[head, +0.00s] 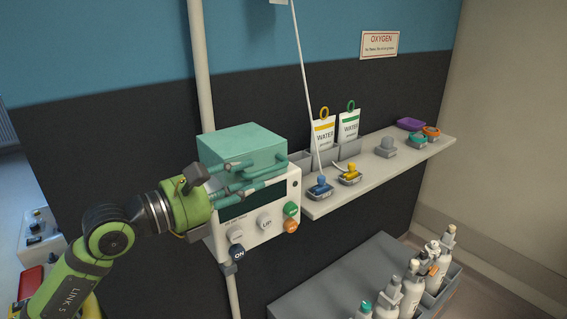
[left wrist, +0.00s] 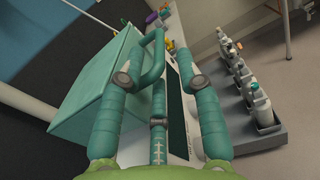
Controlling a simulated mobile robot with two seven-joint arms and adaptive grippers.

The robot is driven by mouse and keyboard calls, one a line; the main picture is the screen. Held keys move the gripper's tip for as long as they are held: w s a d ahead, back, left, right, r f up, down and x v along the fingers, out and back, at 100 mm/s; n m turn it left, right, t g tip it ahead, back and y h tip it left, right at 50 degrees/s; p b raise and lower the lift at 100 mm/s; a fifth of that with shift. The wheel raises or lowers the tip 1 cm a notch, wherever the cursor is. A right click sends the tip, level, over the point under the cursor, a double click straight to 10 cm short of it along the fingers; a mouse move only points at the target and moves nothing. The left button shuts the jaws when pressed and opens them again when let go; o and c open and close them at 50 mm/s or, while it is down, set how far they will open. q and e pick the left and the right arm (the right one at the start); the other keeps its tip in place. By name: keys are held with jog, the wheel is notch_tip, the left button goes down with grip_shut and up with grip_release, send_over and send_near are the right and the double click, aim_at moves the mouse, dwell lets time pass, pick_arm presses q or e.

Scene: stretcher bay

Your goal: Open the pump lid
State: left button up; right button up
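The pump (head: 248,232) is a white box on the pole, with buttons and a dark display. Its teal lid (head: 240,144) appears shut, and it shows in the left wrist view (left wrist: 92,100). My left gripper (head: 268,172) is in front of the lid, partly covering its front and the display. In the left wrist view, my left gripper (left wrist: 160,75) has its side fingers spread apart. A teal bar like a lid handle (left wrist: 152,62) shows between them; I cannot tell if they touch it. My right gripper is not in view.
A shelf (head: 420,153) right of the pump holds coloured connectors and the water pouches (head: 323,133). A grey rack (head: 335,275) below holds several white bottles (head: 413,285). The pole (head: 200,70) stands behind the pump. A thin cord (head: 303,75) hangs above the shelf.

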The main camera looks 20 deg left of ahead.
aim_at(283, 165)
pick_arm(q)
jog(key=shift+w+d+r+p, duration=0.2)
jog(key=shift+w+d+p, duration=0.25)
jog(key=shift+w+p, duration=0.15)
jog(key=shift+w+d+r+p, duration=0.2)
jog(key=shift+w+d+p, duration=0.25)
jog(key=shift+w+p, duration=0.1)
jog(key=shift+p+x, duration=0.35)
jog(key=shift+x, duration=0.75)
jog(key=shift+w+d+f, duration=0.2)
jog(key=shift+f, duration=0.05)
grip_shut()
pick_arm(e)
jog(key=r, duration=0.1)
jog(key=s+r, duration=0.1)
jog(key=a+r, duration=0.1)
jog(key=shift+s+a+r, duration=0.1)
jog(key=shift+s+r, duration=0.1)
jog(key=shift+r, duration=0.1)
